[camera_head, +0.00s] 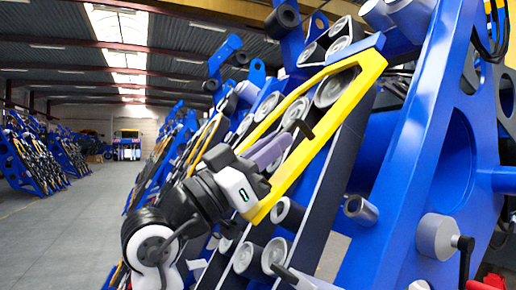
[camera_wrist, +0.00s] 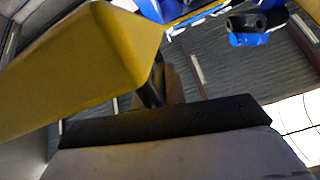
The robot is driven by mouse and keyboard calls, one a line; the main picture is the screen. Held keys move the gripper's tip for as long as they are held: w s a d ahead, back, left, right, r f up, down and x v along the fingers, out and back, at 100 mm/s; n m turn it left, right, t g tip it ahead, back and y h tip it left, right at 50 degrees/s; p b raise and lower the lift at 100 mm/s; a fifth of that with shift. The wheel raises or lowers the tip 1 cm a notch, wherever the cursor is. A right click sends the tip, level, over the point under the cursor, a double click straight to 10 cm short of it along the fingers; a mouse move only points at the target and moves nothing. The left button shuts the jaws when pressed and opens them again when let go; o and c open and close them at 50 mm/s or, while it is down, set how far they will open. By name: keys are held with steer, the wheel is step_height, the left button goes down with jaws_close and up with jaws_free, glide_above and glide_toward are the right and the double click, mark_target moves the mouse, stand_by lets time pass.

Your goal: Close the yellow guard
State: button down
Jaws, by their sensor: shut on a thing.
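The yellow guard (camera_head: 322,133) is a long, tilted open frame on the blue harvester chassis (camera_head: 420,150), lying over grey rollers. My gripper (camera_head: 283,145) reaches in from the lower left, across the guard's opening, with its fingers at a small dark piece by the frame. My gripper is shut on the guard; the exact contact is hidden. In the wrist view a yellow part of the guard (camera_wrist: 85,70) fills the upper left, close above a dark-edged grey finger (camera_wrist: 165,125). A thin dark rod stands behind that finger.
Grey rollers (camera_head: 335,88) and dark belts lie close under and beside the guard. A grey knob (camera_head: 436,237) sticks out at the lower right. More blue machines stand in rows behind. The grey floor (camera_head: 70,215) at left is clear.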

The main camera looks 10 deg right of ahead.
steer(key=shift+w+d+f+b, duration=0.2)
steer(key=shift+d+f+b, duration=0.35)
steer(key=shift+f, duration=0.2)
steer(key=c, duration=1.5)
jaws_free()
steer(key=shift+o, duration=0.2)
steer(key=shift+a, duration=0.1)
steer(key=b+v, duration=0.1)
steer(key=v, duration=0.6)
steer(key=shift+f+b, duration=0.25)
steer(key=shift+b, duration=0.05)
